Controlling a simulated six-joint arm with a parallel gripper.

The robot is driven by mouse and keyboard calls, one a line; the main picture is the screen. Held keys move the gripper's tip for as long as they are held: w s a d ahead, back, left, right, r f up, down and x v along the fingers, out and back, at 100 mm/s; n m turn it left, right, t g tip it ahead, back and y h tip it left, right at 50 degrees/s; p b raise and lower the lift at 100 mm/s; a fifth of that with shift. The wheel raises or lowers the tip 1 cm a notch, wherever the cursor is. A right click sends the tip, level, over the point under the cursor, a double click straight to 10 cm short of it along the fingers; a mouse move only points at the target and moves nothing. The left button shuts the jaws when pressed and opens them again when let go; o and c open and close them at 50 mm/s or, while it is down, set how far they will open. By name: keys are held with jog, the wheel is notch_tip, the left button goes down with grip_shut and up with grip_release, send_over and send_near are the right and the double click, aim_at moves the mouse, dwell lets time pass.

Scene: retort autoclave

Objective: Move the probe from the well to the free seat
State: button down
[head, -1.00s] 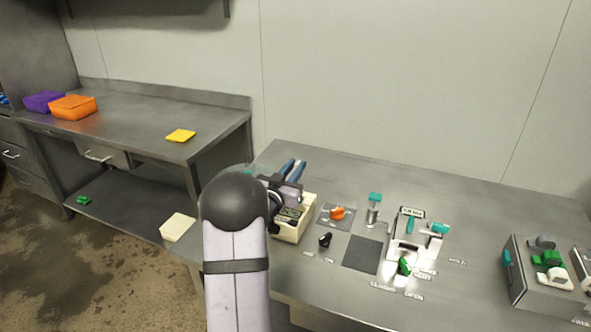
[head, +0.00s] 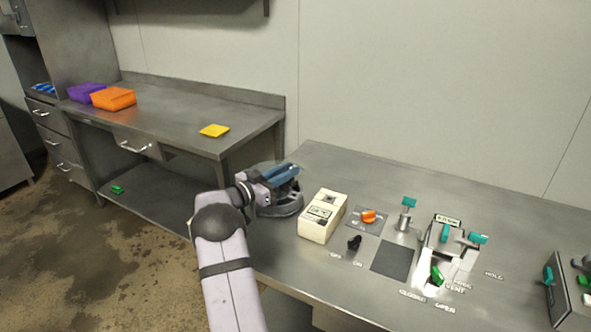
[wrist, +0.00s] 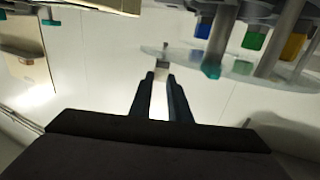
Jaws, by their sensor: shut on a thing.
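My gripper (head: 290,174) is over a round grey stand (head: 284,209) at the left end of the bench. In the wrist view its fingers (wrist: 163,90) are close together on a small pale piece with a dark end, apparently the probe (wrist: 161,73). Most of the probe is hidden. The wrist view shows a clear round plate (wrist: 190,58) of the stand just beyond the fingertips, with blue, green, yellow and teal pieces around it. I cannot tell which place is the well or the free seat, or whether the probe touches the plate.
A cream box (head: 322,217) stands right of the stand. Further right are an orange knob (head: 368,216), a dark square pad (head: 392,259) and a panel with teal and green handles (head: 447,248). A side table (head: 180,120) at left holds purple and orange bins.

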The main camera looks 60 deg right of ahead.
jog(key=shift+f, duration=0.1)
jog(key=shift+f+b, duration=0.85)
jog(key=shift+f, duration=0.05)
jog(key=shift+p, duration=0.35)
dwell(0.7)
jog(key=shift+f+b, duration=0.35)
jog(key=shift+f, duration=0.3)
dwell(0.4)
jog(key=shift+f, duration=0.1)
